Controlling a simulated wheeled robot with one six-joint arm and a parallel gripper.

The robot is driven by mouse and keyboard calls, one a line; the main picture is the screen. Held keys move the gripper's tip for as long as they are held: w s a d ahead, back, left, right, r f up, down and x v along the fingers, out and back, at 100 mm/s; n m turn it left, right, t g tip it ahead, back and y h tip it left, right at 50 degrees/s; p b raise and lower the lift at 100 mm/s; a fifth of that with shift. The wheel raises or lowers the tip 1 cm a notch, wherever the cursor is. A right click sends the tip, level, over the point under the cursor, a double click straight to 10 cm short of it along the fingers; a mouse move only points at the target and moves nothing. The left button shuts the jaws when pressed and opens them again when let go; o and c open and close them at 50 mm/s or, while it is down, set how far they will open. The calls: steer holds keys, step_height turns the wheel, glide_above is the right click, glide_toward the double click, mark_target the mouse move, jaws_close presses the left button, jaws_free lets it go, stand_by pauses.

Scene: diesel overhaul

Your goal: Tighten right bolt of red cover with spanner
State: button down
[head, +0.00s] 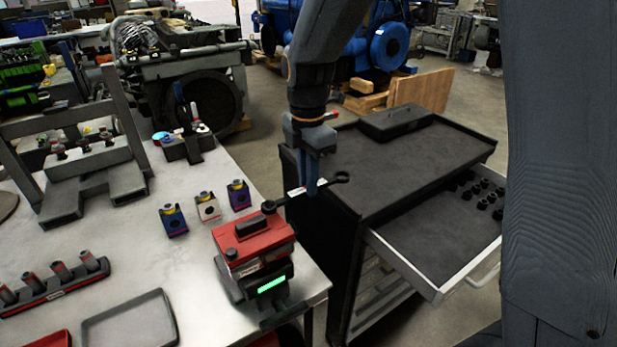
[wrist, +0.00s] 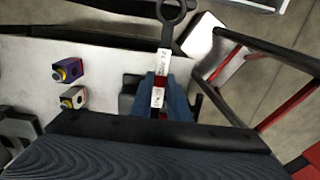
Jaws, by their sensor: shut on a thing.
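The red cover (head: 262,243) sits on a dark block with a lit green display at the table's right corner. A dark bolt head (head: 232,254) shows at its near left corner. My gripper (head: 308,190) is shut on the dark spanner (head: 328,183) by its white-labelled handle, to the right of the cover. One spanner end lies at the cover's far right corner, hiding any bolt there; I cannot tell whether it is seated. The ring end points away to the right. In the wrist view the spanner (wrist: 172,12) runs up from between my blue fingers (wrist: 160,98).
Three small blocks, blue (head: 173,220), white (head: 207,207) and purple (head: 239,195), stand behind the cover. A grey tray (head: 130,322) and a socket rack (head: 55,287) lie to the left. A tool cabinet (head: 400,165) with an open drawer (head: 435,245) stands right.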

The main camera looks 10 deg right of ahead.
steer(key=shift+s+r, duration=0.1)
steer(key=s+m, duration=0.2)
steer(key=shift+d+m+p, duration=0.3)
steer(key=shift+d+p, duration=0.05)
steer(key=shift+s+d+m, duration=0.1)
steer(key=shift+s+m, duration=1)
steer(key=shift+m, duration=0.2)
steer(key=s+m, duration=0.2)
steer(key=shift+s+m, duration=0.1)
steer(key=shift+m, duration=0.2)
